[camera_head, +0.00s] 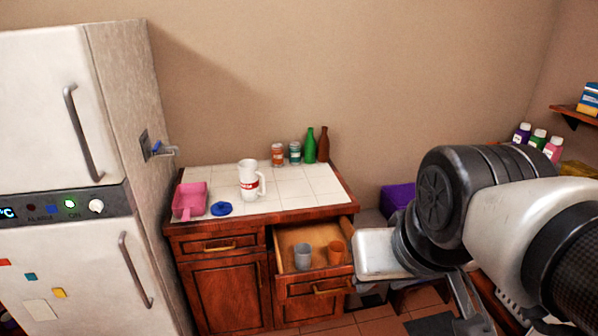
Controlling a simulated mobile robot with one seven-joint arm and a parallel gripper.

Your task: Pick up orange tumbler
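The orange tumbler (335,252) stands in the open drawer (282,241) of the wooden cabinet, on the drawer's right side. A grey tumbler (302,256) stands to its left in the same drawer. My gripper (466,308) shows only in part at the lower right, below my arm. It is to the right of the drawer and apart from the orange tumbler in the picture. My arm hides much of it, and I cannot tell whether its fingers are open.
The tiled cabinet top (295,195) holds a pink dustpan (189,199), a blue lid (221,209), a white mug (249,180), two jars and two bottles. A fridge (60,240) stands at the left. A purple box (397,196) is right of the cabinet.

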